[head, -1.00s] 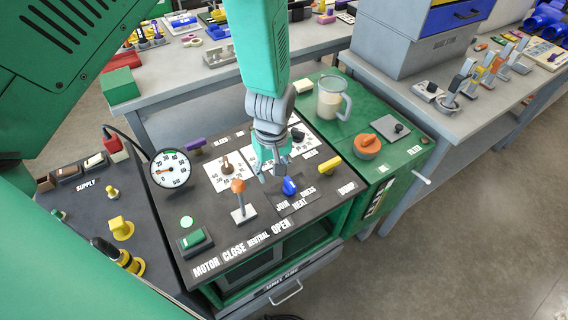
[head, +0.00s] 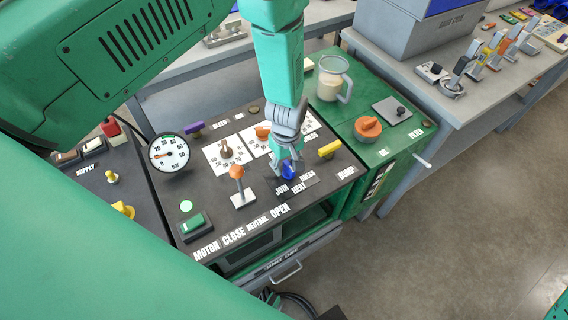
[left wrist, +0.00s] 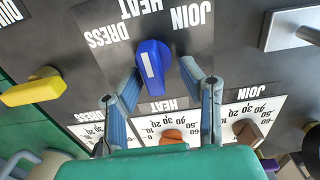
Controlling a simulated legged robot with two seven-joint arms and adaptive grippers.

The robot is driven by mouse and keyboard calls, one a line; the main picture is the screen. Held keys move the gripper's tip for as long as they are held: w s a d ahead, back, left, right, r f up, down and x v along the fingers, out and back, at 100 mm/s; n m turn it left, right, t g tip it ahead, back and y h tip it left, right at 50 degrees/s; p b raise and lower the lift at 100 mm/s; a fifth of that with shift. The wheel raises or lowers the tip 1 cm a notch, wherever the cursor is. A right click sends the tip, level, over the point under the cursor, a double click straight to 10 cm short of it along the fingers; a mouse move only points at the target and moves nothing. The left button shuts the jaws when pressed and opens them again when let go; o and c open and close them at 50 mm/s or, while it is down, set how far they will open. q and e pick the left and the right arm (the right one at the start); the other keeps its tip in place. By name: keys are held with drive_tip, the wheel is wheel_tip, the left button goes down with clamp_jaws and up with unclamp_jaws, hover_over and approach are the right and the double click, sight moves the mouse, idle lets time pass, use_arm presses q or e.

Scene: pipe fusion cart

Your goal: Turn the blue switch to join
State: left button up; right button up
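The blue switch (head: 289,173) is a knob on the dark panel of the cart, near the JOIN, HEAT and DRESS labels. My left gripper (head: 286,164) is down at it, and its fingers partly hide it in the head view. In the left wrist view the blue switch (left wrist: 153,66) sits between the tips of my open left gripper (left wrist: 160,72), with a gap visible on each side. The white line on the knob runs nearly up and down in that view, its upper end leaning toward HEAT. My right gripper is not in view.
An orange-topped lever (head: 237,173) stands left of the switch, and a yellow knob (head: 329,150) sits to its right. Dials with orange and brown pointers lie behind. A pressure gauge (head: 169,153) rises at the left, and a clear jug (head: 333,79) stands on the green top.

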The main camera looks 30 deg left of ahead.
use_arm(q)
drive_tip(key=shift+d+f, duration=0.2)
drive_tip(key=shift+d, duration=0.6)
drive_tip(key=shift+c, duration=1.1)
drive_tip(key=shift+a, duration=0.1)
clamp_jaws()
drive_tip(key=shift+a, duration=0.45)
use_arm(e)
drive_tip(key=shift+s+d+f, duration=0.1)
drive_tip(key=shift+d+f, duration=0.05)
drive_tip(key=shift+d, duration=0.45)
